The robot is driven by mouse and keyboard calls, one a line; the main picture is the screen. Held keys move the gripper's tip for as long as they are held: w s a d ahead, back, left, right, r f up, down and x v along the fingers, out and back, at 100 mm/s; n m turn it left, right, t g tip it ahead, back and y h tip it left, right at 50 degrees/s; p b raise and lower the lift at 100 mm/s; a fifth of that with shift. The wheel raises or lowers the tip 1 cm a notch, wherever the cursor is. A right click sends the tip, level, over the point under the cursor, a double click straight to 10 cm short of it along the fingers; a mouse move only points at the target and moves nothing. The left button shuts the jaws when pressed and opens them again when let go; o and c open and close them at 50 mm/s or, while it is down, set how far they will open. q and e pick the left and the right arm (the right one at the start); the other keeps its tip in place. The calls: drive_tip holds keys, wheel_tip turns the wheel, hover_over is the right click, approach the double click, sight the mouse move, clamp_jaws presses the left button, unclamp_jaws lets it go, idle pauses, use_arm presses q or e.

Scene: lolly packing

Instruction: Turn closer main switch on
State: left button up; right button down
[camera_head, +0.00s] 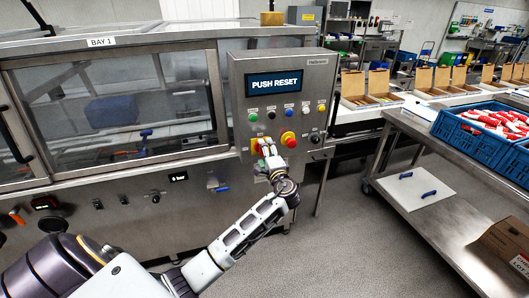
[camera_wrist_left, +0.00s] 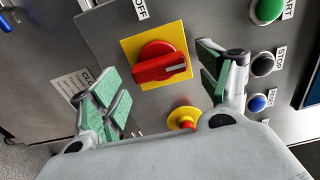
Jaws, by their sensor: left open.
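The main switch is a red rotary handle on a yellow plate on the control panel; in the left wrist view the handle (camera_wrist_left: 160,62) lies nearly level, its white mark at the right end. An OFF label (camera_wrist_left: 140,9) shows above the plate. In the head view the switch (camera_head: 256,145) is partly hidden by my left gripper (camera_head: 266,158). In the left wrist view my left gripper (camera_wrist_left: 165,88) is open, its green-padded fingers on either side of the switch, apart from the handle. My right gripper is not in view.
The panel display (camera_head: 274,83) reads PUSH RESET. A red emergency stop (camera_head: 288,139) sits right of the switch, near a fingertip in the wrist view. Green (camera_head: 253,117), black (camera_head: 271,115) and blue (camera_head: 289,112) buttons are above. A steel cart (camera_head: 410,125) stands at right.

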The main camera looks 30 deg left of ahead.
use_arm(q)
drive_tip(key=v, duration=1)
drive_tip(key=shift+s+d, duration=0.25)
drive_tip(key=shift+s, duration=0.05)
